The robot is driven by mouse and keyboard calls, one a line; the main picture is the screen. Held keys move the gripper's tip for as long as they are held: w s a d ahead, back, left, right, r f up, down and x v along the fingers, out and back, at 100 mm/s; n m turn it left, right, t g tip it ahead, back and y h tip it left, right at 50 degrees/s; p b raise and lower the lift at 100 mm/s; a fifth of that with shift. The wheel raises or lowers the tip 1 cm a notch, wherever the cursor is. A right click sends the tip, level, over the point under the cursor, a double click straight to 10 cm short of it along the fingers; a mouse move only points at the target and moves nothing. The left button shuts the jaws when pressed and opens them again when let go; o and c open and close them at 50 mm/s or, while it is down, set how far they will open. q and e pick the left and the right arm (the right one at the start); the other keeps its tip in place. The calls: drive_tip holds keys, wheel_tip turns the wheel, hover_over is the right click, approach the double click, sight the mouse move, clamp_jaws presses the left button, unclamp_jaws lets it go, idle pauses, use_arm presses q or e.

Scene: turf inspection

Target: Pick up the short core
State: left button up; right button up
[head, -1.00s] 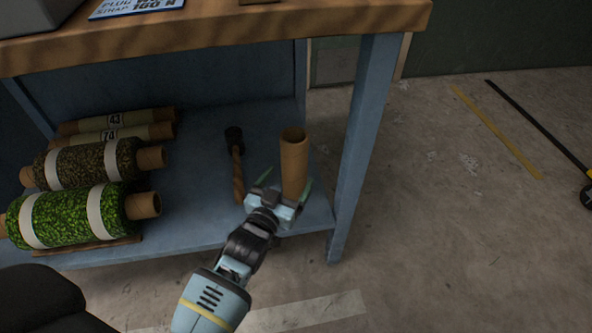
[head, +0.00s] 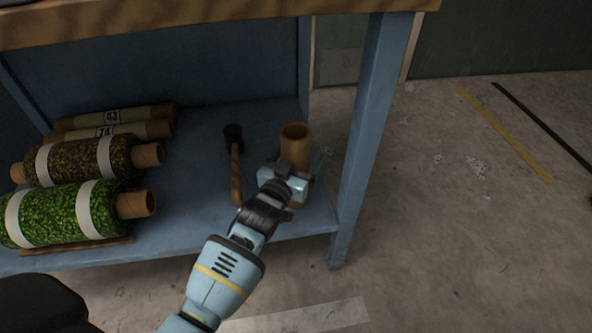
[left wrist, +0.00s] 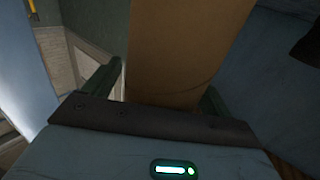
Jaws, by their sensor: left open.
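The short core (head: 295,146) is a brown cardboard tube standing upright near the right end of the blue lower shelf. My left gripper (head: 294,170) is open in front of it and hides its lower part in the head view. In the left wrist view the core (left wrist: 185,50) fills the space ahead, with one finger of the gripper (left wrist: 160,95) on each side of it. Whether the fingers touch it cannot be told. My right gripper is not in view.
Strapped green and brown turf rolls (head: 65,213) and numbered tubes (head: 118,131) lie at the left of the shelf (head: 190,215). A blue table leg (head: 366,140) rises just right of the core.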

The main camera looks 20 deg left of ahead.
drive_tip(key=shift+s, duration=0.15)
use_arm(q)
drive_tip(key=c, duration=1.2)
drive_tip(key=shift+c, duration=0.2)
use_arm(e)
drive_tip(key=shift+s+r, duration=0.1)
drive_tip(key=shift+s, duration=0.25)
use_arm(q)
drive_tip(key=shift+r, duration=0.1)
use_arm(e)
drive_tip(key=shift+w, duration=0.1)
